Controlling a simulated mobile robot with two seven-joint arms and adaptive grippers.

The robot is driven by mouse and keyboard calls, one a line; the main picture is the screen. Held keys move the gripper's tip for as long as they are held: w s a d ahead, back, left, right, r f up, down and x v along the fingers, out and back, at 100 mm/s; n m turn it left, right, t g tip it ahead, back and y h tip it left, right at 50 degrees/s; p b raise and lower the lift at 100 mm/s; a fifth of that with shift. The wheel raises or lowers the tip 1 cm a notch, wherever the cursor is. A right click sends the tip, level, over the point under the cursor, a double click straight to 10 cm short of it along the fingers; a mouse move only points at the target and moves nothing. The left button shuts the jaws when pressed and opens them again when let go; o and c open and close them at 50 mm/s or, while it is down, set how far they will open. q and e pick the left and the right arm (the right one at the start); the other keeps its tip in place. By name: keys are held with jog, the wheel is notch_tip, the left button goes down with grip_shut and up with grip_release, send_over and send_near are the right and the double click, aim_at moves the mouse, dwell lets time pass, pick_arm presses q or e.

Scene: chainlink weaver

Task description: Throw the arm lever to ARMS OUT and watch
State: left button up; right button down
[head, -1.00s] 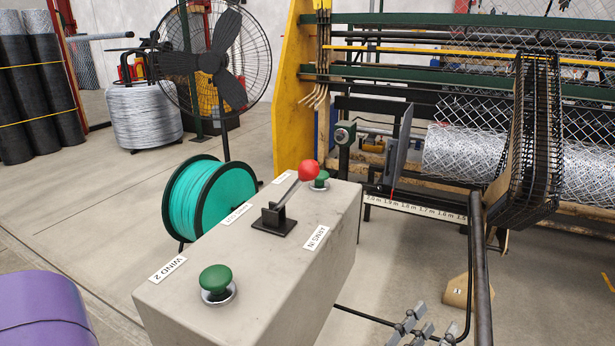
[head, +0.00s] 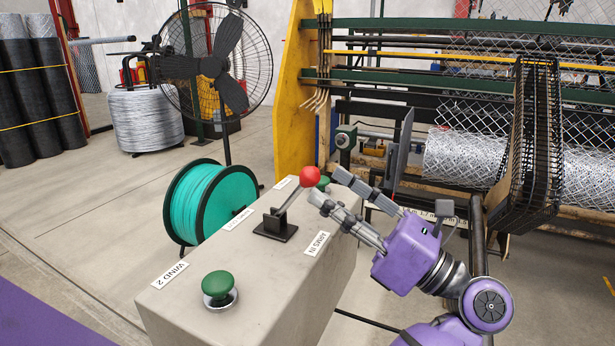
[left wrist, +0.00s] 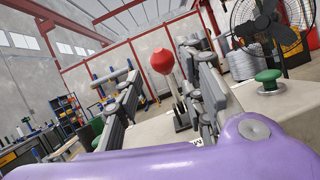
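The arm lever (head: 283,204) rises from a black base on a grey console and leans toward the console's far end. Its red ball knob (head: 310,176) also shows in the left wrist view (left wrist: 162,60). An ARMS IN label (head: 317,243) lies right of the base. The label on the other side (head: 240,219) is too small to read. My left gripper (head: 328,185) is open and empty, fingertips close to the knob from the right. In the left wrist view, the knob appears between the fingers (left wrist: 168,95), nearer the right one; contact cannot be told. My right gripper is not in view.
The console (head: 265,290) bears a near green button (head: 218,285) beside the WIND 2 label (head: 168,273) and a far green button (head: 324,183), partly hidden. A teal spool (head: 200,205) stands left, a fan (head: 212,70) behind it. The weaving machine (head: 450,80) stands behind right.

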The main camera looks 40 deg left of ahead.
aim_at(307, 180)
pick_arm(q)
jog(key=p+x, duration=0.1)
jog(key=x, duration=0.4)
jog(key=shift+a+r, duration=0.1)
jog(key=shift+a, duration=0.05)
grip_shut()
